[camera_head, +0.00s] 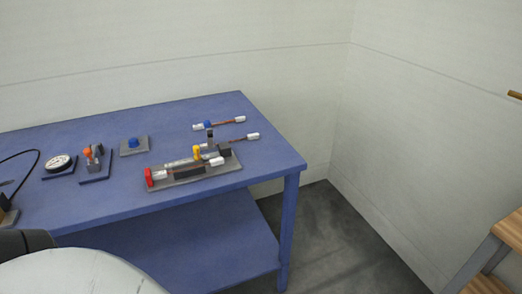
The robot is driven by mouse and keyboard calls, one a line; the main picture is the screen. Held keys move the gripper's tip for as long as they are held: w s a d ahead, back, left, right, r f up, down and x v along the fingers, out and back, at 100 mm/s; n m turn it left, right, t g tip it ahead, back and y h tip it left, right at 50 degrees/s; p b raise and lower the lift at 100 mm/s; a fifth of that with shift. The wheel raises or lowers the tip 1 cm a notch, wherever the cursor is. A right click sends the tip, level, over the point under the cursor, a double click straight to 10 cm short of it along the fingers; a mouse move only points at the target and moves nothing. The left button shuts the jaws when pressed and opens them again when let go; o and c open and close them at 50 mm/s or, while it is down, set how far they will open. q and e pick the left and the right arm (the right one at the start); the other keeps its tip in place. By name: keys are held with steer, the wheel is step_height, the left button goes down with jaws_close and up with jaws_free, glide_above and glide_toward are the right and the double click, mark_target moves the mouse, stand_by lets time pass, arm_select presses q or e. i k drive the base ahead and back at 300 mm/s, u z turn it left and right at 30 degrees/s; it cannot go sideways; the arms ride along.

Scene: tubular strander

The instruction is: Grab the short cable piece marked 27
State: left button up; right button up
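Two short cable pieces with white ends and a reddish-brown middle lie at the back right of the blue table (100,198). The rear cable piece (228,122) lies apart, with a blue spot near its left end. The front cable piece (238,139) lies just behind a grey fixture, its left end partly hidden by it. No number can be read on either piece, so I cannot tell which is marked 27. Neither gripper is in view; a white and black arm part of mine shows at the lower left.
The grey fixture (236,165) holds a metal tube, with a red end (149,177) and a yellow part (196,152). A blue button (134,142), an orange-knobbed switch (88,153) and a dial gauge (59,161) stand to its left. Wooden steps (484,254) stand at right. The table's front strip is clear.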

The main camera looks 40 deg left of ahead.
mark_target(162, 174)
steer(key=z, duration=0.2)
steer(key=i, duration=1.65)
steer(key=u, duration=3.15)
